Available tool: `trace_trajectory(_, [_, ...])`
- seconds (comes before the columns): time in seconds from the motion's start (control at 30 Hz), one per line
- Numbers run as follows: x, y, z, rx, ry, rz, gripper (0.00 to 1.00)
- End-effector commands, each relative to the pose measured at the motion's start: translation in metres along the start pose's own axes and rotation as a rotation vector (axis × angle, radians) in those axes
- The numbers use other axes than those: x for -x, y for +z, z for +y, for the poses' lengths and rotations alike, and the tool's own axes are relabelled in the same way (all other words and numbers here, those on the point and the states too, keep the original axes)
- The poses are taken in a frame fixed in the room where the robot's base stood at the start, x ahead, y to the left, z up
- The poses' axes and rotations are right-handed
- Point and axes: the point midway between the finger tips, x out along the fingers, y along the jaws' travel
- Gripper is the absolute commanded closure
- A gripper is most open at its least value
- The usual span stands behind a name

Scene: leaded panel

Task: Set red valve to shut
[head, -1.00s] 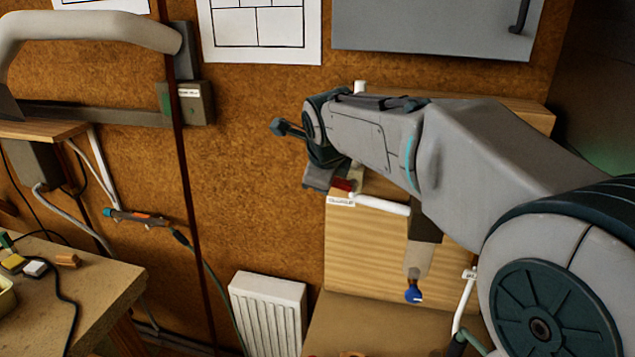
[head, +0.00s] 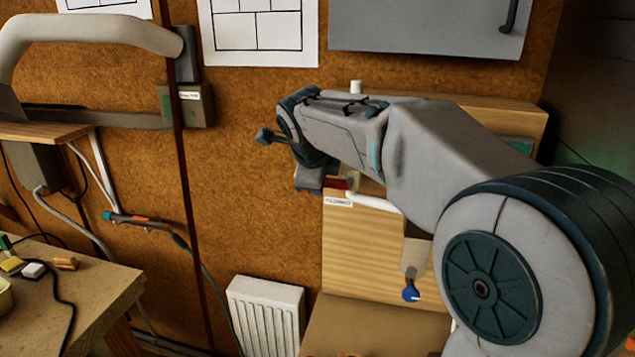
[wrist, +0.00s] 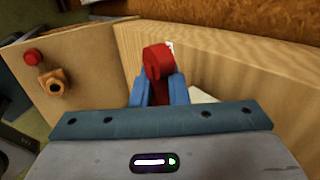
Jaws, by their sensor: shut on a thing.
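The red valve handle (wrist: 158,62) stands between the blue fingers of my gripper (wrist: 160,88) in the wrist view, and the fingers are shut on it. In the head view a small part of the red valve (head: 337,184) shows beside my gripper (head: 310,178), in front of the wooden board (head: 375,250). A label (head: 338,202) sits just below the valve, too small to read surely. My wrist and gripper hide most of the valve and its body.
A white pipe (head: 374,202) runs right from the valve. A blue knob (head: 411,291) hangs lower on the board. The wrist view shows a red button (wrist: 33,56) and a brass-coloured fitting (wrist: 53,83). A white radiator (head: 266,312) stands below left.

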Motion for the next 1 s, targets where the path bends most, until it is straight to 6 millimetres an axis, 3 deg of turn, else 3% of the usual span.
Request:
trace_trajectory(0.33, [0.001,0.001,0.001,0.002,0.0,-0.001,0.79])
trace_trajectory(0.47, [0.009,0.002,0.001,0.002,-0.003,-0.002,0.79])
trace_trajectory(1.0, [0.119,0.001,0.001,0.002,-0.001,-0.002,0.79])
